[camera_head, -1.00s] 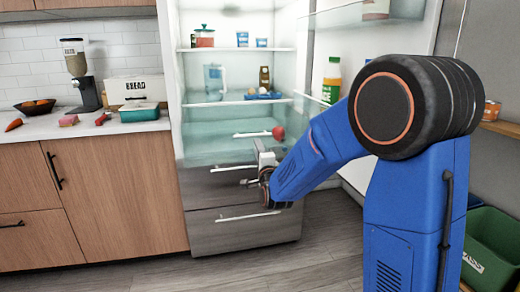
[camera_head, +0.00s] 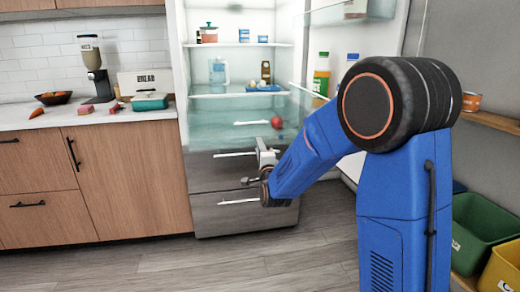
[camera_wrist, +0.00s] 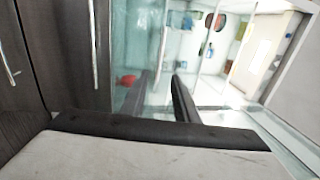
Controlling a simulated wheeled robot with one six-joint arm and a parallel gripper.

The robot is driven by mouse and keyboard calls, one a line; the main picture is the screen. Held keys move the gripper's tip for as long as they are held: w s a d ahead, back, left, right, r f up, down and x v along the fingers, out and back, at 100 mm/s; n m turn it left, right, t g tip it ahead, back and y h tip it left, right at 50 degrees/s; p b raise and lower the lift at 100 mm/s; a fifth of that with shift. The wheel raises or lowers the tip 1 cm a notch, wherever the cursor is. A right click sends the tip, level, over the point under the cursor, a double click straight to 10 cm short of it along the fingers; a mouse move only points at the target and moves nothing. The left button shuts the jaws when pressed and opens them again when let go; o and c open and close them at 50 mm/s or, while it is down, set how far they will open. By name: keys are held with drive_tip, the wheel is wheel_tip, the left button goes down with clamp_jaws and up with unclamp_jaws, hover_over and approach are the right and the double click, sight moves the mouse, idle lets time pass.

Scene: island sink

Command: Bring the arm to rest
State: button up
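My blue arm reaches forward toward the open fridge (camera_head: 172,70). My gripper (camera_head: 264,150) is in front of the fridge's lower drawers, with its end up near a red round item (camera_head: 277,122) in the fridge. In the wrist view my gripper (camera_wrist: 160,90) shows two dark fingers with a clear gap between them and nothing held. The red item is also in the wrist view (camera_wrist: 127,79), left of the fingers and apart from them.
A wooden counter (camera_head: 135,180) with a coffee grinder (camera_head: 97,75), a bread box (camera_head: 140,82) and a teal container (camera_head: 150,101) is at left. The fridge door (camera_head: 385,40) stands open behind my arm. Green (camera_head: 480,235) and yellow (camera_head: 500,270) bins are at right. Floor (camera_head: 190,265) is clear.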

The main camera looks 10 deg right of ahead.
drive_tip(key=s+d+f+n+g, duration=0.2)
drive_tip(key=s+n+g, duration=0.3)
drive_tip(key=s, duration=1.2)
drive_tip(key=s+d+f+n+g, duration=0.3)
drive_tip(key=s+n, duration=0.4)
drive_tip(key=s, duration=1)
drive_tip(key=s+d+f+n+g, duration=0.3)
drive_tip(key=s+n+g, duration=0.3)
drive_tip(key=s, duration=1.1)
drive_tip(key=shift+s+d+g, duration=0.4)
drive_tip(key=shift+d+g, duration=0.3)
drive_tip(key=shift+d, duration=0.15)
